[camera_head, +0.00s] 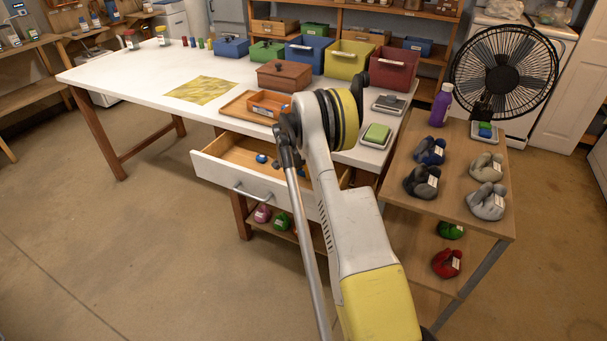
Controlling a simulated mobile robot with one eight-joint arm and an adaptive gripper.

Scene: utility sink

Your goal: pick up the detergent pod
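I cannot say for sure which thing is the detergent pod. Small blue items (261,158) lie in the open drawer (222,165) of the white table, and one of them sits near the drawer's left part. My arm crosses in front of the drawer and hides its right part. A small green and blue item (485,130) also rests on a scale on the wooden side table. I cannot make out my gripper's fingers anywhere in this view.
The white table (130,78) holds colored bins, a brown box (284,75), a wooden tray (237,106) and a yellow cloth (201,90). The side table (458,200) bears a purple bottle (441,104) and several wrapped bundles. A black fan (504,72) stands behind. Floor at left is clear.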

